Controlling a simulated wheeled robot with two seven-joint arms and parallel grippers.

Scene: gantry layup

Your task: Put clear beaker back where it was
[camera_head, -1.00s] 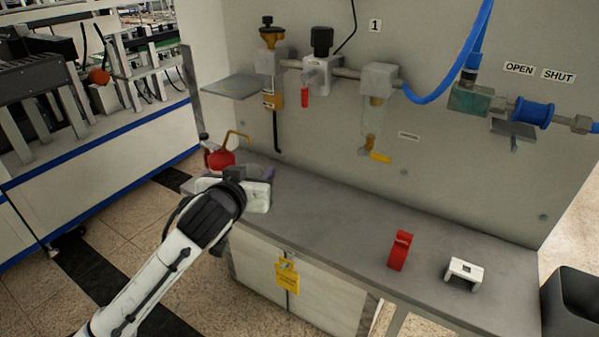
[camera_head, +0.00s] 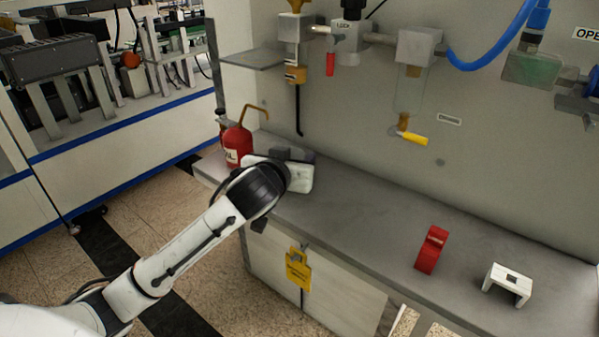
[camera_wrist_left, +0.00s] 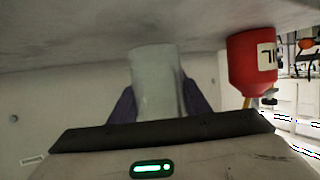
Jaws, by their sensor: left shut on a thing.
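The clear beaker (camera_wrist_left: 157,82) shows in the left wrist view as a pale, see-through cylinder between the two purple fingers of my left gripper (camera_wrist_left: 158,100). The gripper is shut on it. The beaker's far end is close to the grey bench top; I cannot tell whether they touch. In the head view my left gripper (camera_head: 283,172) is low over the back left part of the bench, right of the red oil can, and its white body hides the beaker. My right gripper is not in view.
The red oil can (camera_head: 237,145) stands close by at the bench's left end; it also shows in the wrist view (camera_wrist_left: 252,62). A red block (camera_head: 431,250) and a white bracket (camera_head: 507,284) stand farther right. The bench top (camera_head: 365,215) between is clear. Pipework with a yellow-handled valve (camera_head: 413,138) hangs above.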

